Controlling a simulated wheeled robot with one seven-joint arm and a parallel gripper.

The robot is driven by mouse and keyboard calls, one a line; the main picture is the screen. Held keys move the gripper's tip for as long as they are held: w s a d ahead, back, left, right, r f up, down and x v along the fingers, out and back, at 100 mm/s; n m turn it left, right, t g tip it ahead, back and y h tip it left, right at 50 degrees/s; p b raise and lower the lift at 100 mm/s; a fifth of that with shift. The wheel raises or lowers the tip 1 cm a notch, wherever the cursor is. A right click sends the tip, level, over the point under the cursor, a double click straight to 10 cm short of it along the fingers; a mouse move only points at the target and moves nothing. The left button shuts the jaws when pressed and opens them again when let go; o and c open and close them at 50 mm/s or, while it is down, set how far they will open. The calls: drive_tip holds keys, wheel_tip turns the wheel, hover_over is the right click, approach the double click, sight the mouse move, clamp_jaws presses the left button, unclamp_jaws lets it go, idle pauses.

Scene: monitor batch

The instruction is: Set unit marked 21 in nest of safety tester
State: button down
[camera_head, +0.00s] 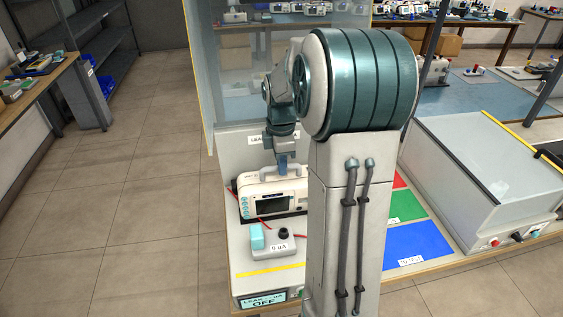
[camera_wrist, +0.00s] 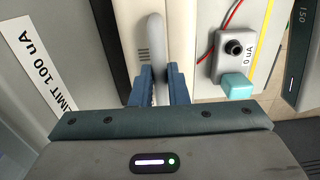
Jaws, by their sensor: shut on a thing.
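A white monitor unit (camera_head: 262,198) with a dark screen, teal buttons and a top handle is at the safety tester (camera_head: 236,150), behind its small grey box. No number 21 is readable on it. My gripper (camera_head: 284,166) points down at the unit's handle. In the wrist view the blue fingers of my gripper (camera_wrist: 162,84) are shut on the pale handle (camera_wrist: 156,40). The unit's underside and right end are hidden, partly by my own arm, so I cannot tell whether it rests in the nest.
The grey box (camera_head: 275,246) marked 0 uA carries a cyan block (camera_head: 257,237) and a black knob (camera_head: 283,233). A red cable (camera_head: 264,222) runs by the unit. A clear panel (camera_head: 208,90) stands at the left. Green (camera_head: 406,206) and blue (camera_head: 417,244) pads and a large grey case (camera_head: 480,165) are at the right.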

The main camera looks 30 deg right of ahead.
drive_tip(key=shift+f, duration=0.1)
drive_tip(key=c, duration=1.4)
unclamp_jaws()
wheel_tip(320, 180, up, 12)
drive_tip(key=s+a+f+m+t, duration=0.1)
drive_tip(key=s+a+f+m, duration=0.2)
drive_tip(key=s+a+m, duration=0.4)
drive_tip(key=s+a+f+m+t, duration=0.2)
drive_tip(key=s+a+f+m, duration=0.2)
drive_tip(key=s+a+m, duration=0.3)
drive_tip(key=s, duration=0.5)
drive_tip(key=shift+s+m, duration=0.2)
drive_tip(key=shift+m, duration=0.2)
